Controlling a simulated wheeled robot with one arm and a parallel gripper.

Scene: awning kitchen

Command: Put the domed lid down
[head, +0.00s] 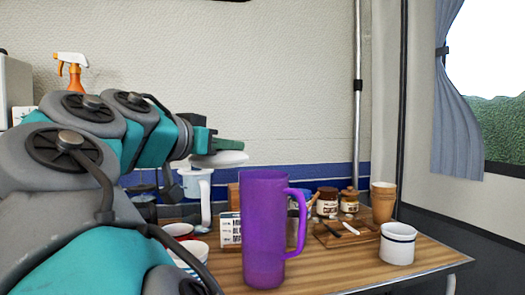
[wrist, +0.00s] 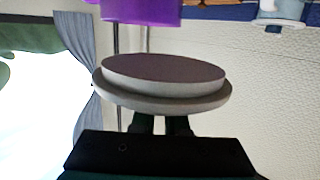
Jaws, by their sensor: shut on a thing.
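The domed lid (wrist: 165,75) shows in the wrist view as a round grey disc with a stepped rim and a darker flat face. My gripper (wrist: 160,125) is shut on it, with its dark fingers at the lid's near side. In the head view the lid (head: 220,159) is a pale disc held in the air at the end of my arm, above the back left of the table. The fingertips are not clear in the head view, and the lid's dome cannot be made out.
A tall purple pitcher (head: 264,230) stands at the front of the wooden table (head: 335,265). A white mug (head: 397,244) stands at the right. Behind are a cutting board (head: 345,236), jars (head: 327,202) and a tan cup (head: 383,201). Bowls (head: 190,250) sit at the left. Bare wood shows between pitcher and mug.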

